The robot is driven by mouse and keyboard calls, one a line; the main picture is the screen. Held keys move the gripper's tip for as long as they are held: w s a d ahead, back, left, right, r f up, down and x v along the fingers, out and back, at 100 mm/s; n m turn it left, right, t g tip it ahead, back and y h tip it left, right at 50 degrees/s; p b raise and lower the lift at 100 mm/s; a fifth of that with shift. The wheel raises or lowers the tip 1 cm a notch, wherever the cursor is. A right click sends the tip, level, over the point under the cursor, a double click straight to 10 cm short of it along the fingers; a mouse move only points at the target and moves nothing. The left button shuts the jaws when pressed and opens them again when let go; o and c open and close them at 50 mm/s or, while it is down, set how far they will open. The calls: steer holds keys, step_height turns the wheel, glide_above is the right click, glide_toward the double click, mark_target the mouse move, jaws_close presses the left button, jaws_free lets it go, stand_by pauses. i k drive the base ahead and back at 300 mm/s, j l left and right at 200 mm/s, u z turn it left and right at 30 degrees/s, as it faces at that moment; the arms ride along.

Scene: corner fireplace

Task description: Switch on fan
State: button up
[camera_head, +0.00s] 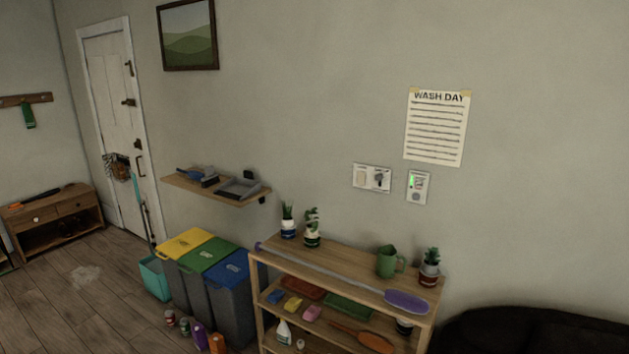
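A white double wall plate (372,179) is fixed to the wall right of centre, above a wooden shelf unit. Its left half has a beige rocker and its right half a dark knob or lever, too small to read. A separate white panel (418,187) with a green lit strip is just to its right. I cannot tell which of these works a fan. No fan is visible. My gripper is not in view.
The shelf unit (345,262) stands below the plates, holding plants, a green jug (388,262) and a purple-headed long tool (406,301). Lidded bins (222,280) stand left of it, a dark rounded object (530,332) right. Floor at left is mostly open.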

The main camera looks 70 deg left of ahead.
mark_target(360, 176)
steer(key=u, duration=1.95)
steer(key=j+u, duration=0.2)
steer(key=i+j, duration=0.25)
steer(key=j, duration=0.15)
steer(key=i+j, duration=0.2)
steer(key=j, duration=0.2)
steer(key=i+j+z, duration=0.1)
steer(key=i+j, duration=0.15)
steer(key=j, duration=0.15)
steer(key=i+l, duration=0.15)
steer(key=i, duration=0.25)
steer(key=i+l+z, duration=0.1)
steer(key=i, duration=0.35)
steer(key=i+l, duration=0.2)
steer(key=i, duration=0.2)
